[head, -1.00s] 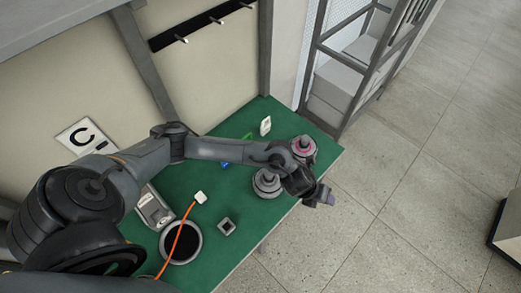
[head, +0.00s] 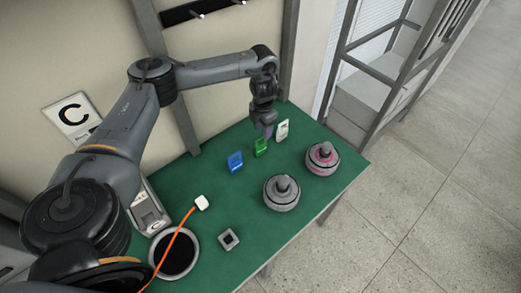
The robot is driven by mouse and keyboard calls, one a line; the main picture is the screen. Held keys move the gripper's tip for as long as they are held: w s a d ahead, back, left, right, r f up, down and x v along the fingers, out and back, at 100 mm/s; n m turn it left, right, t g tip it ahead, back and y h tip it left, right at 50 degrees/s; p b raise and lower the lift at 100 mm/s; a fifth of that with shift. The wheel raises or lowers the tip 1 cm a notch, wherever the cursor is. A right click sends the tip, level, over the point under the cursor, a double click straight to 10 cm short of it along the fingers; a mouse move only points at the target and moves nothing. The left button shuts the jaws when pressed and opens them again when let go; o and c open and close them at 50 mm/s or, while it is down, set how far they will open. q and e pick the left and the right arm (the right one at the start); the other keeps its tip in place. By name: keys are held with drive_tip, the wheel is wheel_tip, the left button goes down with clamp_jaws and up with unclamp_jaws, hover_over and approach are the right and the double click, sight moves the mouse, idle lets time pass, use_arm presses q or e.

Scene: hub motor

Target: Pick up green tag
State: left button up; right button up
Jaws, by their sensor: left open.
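The green tag (head: 261,147) stands on the green table toward its back edge, between a blue tag (head: 235,161) on its left and a white tag (head: 282,130) on its right. My left gripper (head: 267,133) is open and points down just above the green tag, close to its top edge. I cannot tell whether the fingers touch it. The fingertips partly overlap the view between the green and white tags. My right gripper is not in view.
Two round hub motors, one grey (head: 282,194) and one with a pink ring (head: 322,159), stand on the table (head: 222,186) to the front right. A small square block (head: 229,239), an orange cable (head: 172,243) and a dark round dish (head: 176,257) lie toward the front left.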

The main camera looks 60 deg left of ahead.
sight(264, 142)
use_arm(q)
drive_tip(key=shift+w+f+b, duration=0.2)
drive_tip(key=shift+f+b, duration=0.15)
drive_tip(key=shift+f, duration=3.8)
drive_tip(key=shift+c, duration=0.5)
clamp_jaws()
